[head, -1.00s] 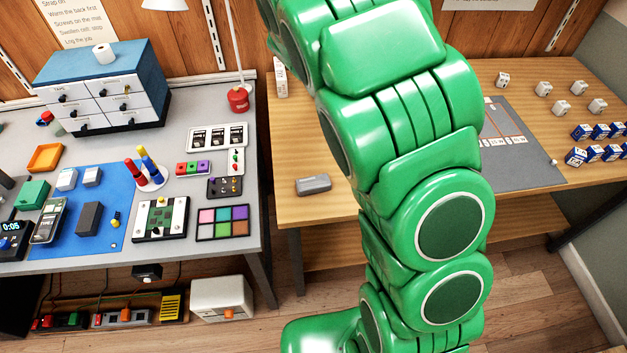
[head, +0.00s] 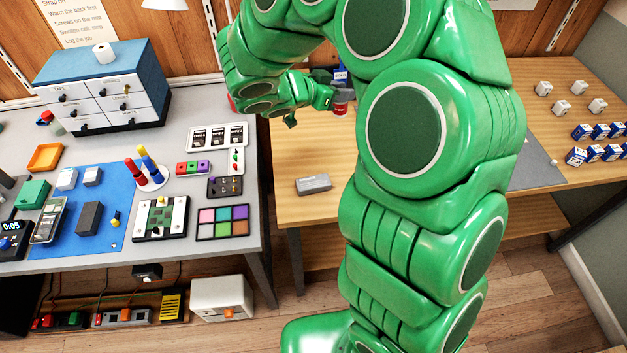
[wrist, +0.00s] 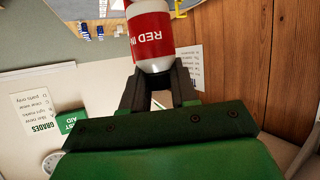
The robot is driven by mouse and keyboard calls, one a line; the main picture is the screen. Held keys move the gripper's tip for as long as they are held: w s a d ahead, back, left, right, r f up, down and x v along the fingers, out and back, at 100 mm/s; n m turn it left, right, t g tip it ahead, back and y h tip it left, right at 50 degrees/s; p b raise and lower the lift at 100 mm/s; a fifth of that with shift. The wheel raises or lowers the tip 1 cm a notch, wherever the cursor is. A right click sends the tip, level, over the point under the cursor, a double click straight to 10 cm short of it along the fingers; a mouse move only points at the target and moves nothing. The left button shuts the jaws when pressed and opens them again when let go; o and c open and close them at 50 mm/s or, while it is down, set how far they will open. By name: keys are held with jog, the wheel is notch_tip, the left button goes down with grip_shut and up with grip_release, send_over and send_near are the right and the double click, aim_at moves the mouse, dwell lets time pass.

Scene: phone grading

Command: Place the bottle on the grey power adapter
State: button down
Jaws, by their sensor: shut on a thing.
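My gripper (head: 333,97) is shut on a white bottle with a red label (head: 341,108) and holds it over the back left part of the wooden table. In the wrist view the bottle (wrist: 151,35) sits between the two dark fingers (wrist: 160,88), its label reading "RED IN"; its far end is cut off by the picture edge. A grey rounded block (head: 314,184), which looks like the grey power adapter, lies on the wooden table near its front left, apart from the bottle and toward the camera from it.
The wooden table (head: 290,215) is bare around the grey block. The grey workbench (head: 215,252) at left is crowded: a dark block (head: 88,218) on a blue mat, a color palette (head: 222,222), a drawer cabinet (head: 103,85). Several blue-white boxes (head: 600,130) stand at right.

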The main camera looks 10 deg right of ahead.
jog(key=s+a+f+m+g+h, duration=0.1)
jog(key=s+a, duration=0.2)
jog(key=s, duration=0.8)
jog(key=s+a+f+m+g, duration=0.1)
jog(key=s+a+f, duration=0.15)
jog(key=s, duration=0.85)
send_over(314, 181)
jog(key=shift+f, duration=6.15)
jog(key=c, duration=0.9)
grip_release()
jog(key=shift+o, duration=0.2)
jog(key=v, duration=1.2)
